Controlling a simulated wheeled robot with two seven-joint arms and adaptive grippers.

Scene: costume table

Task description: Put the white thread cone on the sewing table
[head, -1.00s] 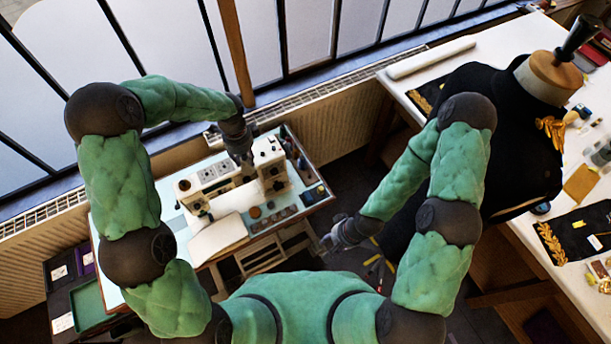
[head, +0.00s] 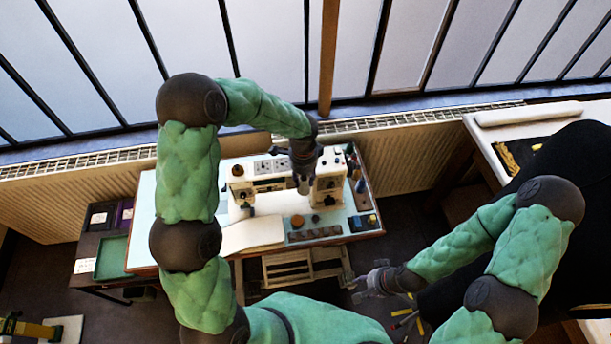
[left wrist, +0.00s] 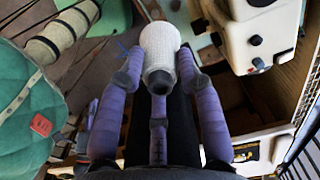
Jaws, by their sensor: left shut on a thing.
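The white thread cone (left wrist: 160,55) is held between the fingers of my left gripper (left wrist: 158,80) in the left wrist view. Whether the cone touches anything cannot be told. My right gripper (head: 370,281) is empty, its fingers spread, to the right of and in front of the table.
The white machine also fills the upper right of the left wrist view (left wrist: 260,40). A dark cabinet with a green tray (head: 112,257) stands left.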

